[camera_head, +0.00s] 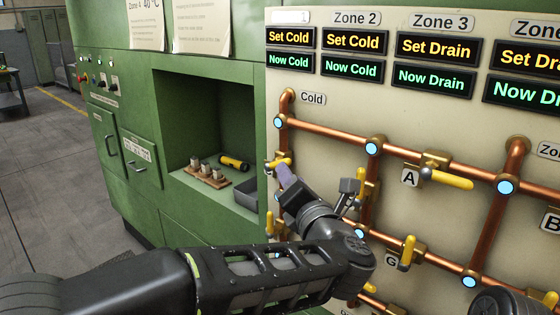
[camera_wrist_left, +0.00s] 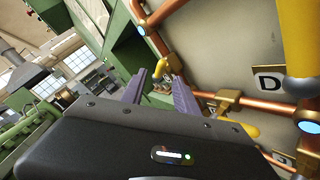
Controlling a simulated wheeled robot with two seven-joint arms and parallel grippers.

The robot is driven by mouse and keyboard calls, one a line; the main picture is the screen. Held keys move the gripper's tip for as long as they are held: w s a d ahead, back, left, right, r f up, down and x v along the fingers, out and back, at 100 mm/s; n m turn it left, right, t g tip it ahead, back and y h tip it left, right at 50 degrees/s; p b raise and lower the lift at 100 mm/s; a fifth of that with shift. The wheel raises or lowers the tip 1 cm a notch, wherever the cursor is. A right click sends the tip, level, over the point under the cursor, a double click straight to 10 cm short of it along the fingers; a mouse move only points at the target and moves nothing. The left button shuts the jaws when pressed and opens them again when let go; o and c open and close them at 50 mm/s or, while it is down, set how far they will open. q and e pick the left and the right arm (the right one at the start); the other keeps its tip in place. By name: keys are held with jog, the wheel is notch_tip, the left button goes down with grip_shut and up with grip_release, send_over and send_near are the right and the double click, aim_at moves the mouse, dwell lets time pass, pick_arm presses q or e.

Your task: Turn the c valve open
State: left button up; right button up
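No label C can be read in either view, so I cannot tell for sure which valve it is. A yellow valve handle (camera_head: 279,163) sits on the left vertical copper pipe. In the left wrist view a yellow handle (camera_wrist_left: 161,66) shows between the fingertips. My left gripper (camera_head: 286,180) is at the left pipe, just below that handle. Its two purple fingers stand apart in the left wrist view (camera_wrist_left: 158,76), around or just short of the handle; contact cannot be told.
Valves A (camera_head: 449,179) and G (camera_head: 407,252) stand to the right on the copper pipes. Label D (camera_wrist_left: 269,79) shows in the left wrist view. A green cabinet recess (camera_head: 215,115) holds a yellow flashlight (camera_head: 233,162) and a grey bin (camera_head: 247,193).

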pick_arm(q)
jog(key=shift+w, duration=0.1)
jog(key=p+x, duration=0.1)
jog(key=x, duration=0.6)
jog(key=shift+w+a, duration=0.1)
jog(key=shift+w, duration=0.3)
jog(key=shift+f, duration=0.1)
jog(key=shift+c, duration=0.4)
grip_shut()
dwell(0.6)
